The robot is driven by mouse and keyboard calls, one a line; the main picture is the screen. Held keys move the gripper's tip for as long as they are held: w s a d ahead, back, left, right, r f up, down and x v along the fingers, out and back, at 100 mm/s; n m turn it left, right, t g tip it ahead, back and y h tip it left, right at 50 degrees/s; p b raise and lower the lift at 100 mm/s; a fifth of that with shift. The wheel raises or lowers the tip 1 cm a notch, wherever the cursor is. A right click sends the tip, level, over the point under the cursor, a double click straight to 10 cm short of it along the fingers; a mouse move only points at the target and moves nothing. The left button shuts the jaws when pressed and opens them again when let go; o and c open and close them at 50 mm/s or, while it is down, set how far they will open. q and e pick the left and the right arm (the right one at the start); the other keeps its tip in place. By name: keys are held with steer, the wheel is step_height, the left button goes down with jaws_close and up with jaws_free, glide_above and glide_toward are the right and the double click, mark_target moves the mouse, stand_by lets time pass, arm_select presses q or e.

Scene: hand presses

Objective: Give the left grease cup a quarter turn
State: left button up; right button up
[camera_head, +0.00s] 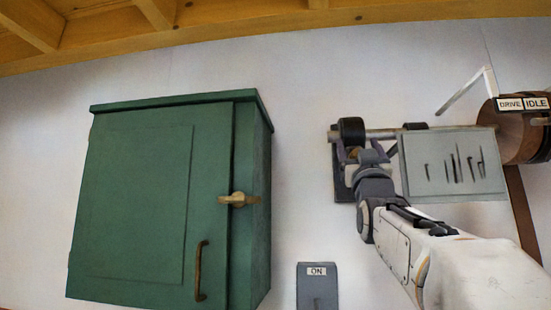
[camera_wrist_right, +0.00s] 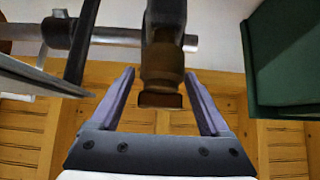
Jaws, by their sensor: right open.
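The left grease cup is the brown, stepped round piece (camera_wrist_right: 161,78) in the right wrist view, hanging from a dark part at the top of that picture. My right gripper (camera_wrist_right: 159,80) is open, with one purple finger on each side of the cup and visible gaps between. In the head view my right gripper (camera_head: 352,157) is at the wall bracket, just below a black round part (camera_head: 352,131) at the left end of the shaft. My arm and gripper hide part of the bracket. My left gripper is not in view.
A metal shaft (camera_head: 385,134) runs right to a brown drum (camera_head: 520,140) beside DRIVE and IDLE signs. A grey tool panel (camera_head: 452,163) hangs close right of my gripper. A green cabinet (camera_head: 150,200) is left, and a grey ON switch box (camera_head: 317,288) is below.

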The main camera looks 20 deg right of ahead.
steer(key=shift+w+d+r, duration=0.1)
steer(key=shift+r, duration=0.05)
jaws_close()
